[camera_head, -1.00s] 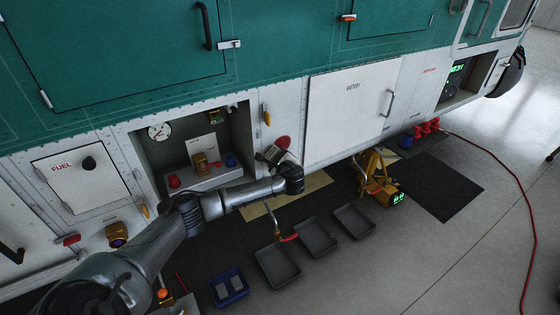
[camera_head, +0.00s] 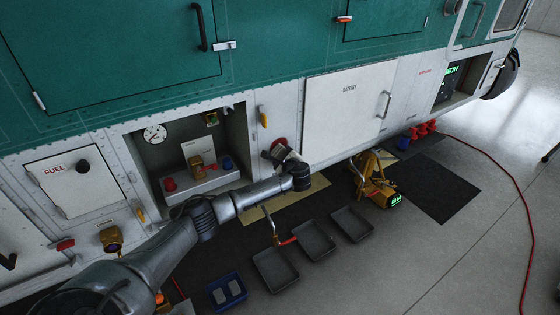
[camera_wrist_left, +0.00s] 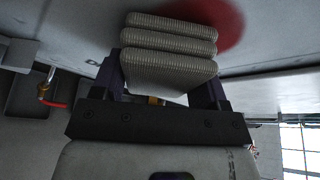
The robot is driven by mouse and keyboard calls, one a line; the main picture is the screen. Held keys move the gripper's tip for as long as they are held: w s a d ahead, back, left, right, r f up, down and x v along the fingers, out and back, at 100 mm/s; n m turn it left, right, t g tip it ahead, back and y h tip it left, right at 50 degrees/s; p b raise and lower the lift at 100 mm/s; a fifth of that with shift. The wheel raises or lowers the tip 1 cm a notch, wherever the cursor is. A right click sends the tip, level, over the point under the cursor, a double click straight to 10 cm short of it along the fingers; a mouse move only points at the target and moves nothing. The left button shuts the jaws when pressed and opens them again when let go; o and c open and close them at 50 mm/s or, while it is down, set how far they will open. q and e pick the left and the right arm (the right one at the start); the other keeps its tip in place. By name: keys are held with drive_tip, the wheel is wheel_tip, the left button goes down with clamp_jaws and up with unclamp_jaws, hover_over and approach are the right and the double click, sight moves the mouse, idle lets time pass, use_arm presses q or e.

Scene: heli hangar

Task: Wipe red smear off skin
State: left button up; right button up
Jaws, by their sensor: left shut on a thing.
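The red smear (camera_head: 278,143) is on the white lower skin of the helicopter, left of the battery door. In the left wrist view the smear (camera_wrist_left: 222,22) shows as a rounded red patch, partly hidden behind a folded ribbed grey-white cloth (camera_wrist_left: 168,60). My left gripper (camera_head: 277,154) is at the smear's lower edge in the head view. In the wrist view its two dark fingers (camera_wrist_left: 160,85) are shut on the cloth from both sides. The cloth's far edge overlaps the smear; I cannot tell whether it touches the skin. My right gripper is not in view.
The battery door (camera_head: 345,112) is right of the smear. An open recess (camera_head: 190,150) with a gauge and small parts is left. Grey trays (camera_head: 275,270), a blue tray (camera_head: 227,291) and a yellow device (camera_head: 374,186) stand below. A red hose (camera_head: 520,205) crosses the clear floor right.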

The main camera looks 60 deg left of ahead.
use_arm(q)
drive_tip(key=shift+w+f+b, duration=0.1)
drive_tip(key=shift+w+b, duration=0.7)
drive_tip(key=shift+w, duration=0.5)
drive_tip(key=shift+w+a+b, duration=0.1)
drive_tip(key=shift+w+b, duration=0.2)
drive_tip(key=shift+w, duration=0.35)
drive_tip(key=shift+r+p, duration=0.2)
drive_tip(key=shift+p, duration=0.4)
drive_tip(key=shift+s+r+p, duration=0.1)
drive_tip(key=shift+s+p, duration=0.25)
drive_tip(key=shift+p, duration=0.3)
drive_tip(key=s+p, duration=0.2)
drive_tip(key=p, duration=0.1)
drive_tip(key=shift+s+p, duration=1.05)
drive_tip(key=shift+p, duration=0.4)
drive_tip(key=shift+s+p, duration=0.55)
drive_tip(key=shift+p, duration=0.2)
drive_tip(key=shift+s+a+p, duration=0.1)
drive_tip(key=shift+s+p, duration=0.7)
